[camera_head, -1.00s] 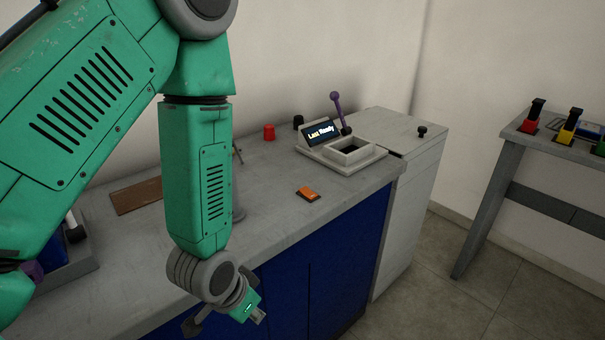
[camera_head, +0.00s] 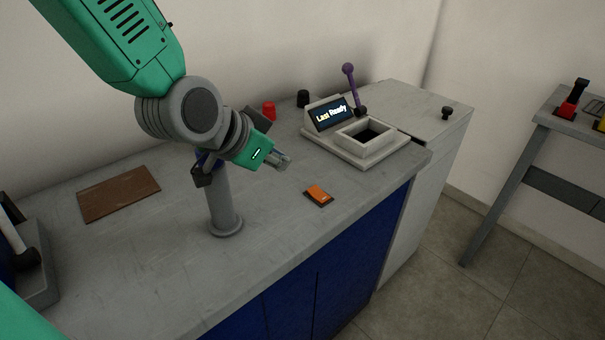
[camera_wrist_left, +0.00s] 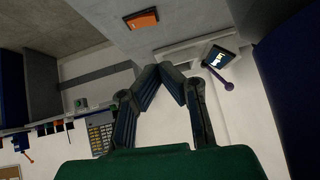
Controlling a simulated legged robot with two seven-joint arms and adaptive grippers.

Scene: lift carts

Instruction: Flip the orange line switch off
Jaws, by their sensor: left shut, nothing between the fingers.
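The orange line switch (camera_head: 319,194) is a small orange rocker in a dark frame, flat on the grey workbench near its front edge. It also shows at the top of the left wrist view (camera_wrist_left: 142,19). My left gripper (camera_head: 284,162) is above the bench, up and to the left of the switch in the head view, and apart from it. Its fingers meet at the tips in the left wrist view (camera_wrist_left: 164,66), with nothing between them. Whether the rocker is on or off is too small to tell. My right gripper is not in view.
A device with a "Last Ready" screen (camera_head: 332,113) and purple lever (camera_head: 351,84) stands behind the switch. A grey post (camera_head: 223,205) stands left of it. Red (camera_head: 269,111) and black (camera_head: 303,98) caps sit at the back. Bench around the switch is clear.

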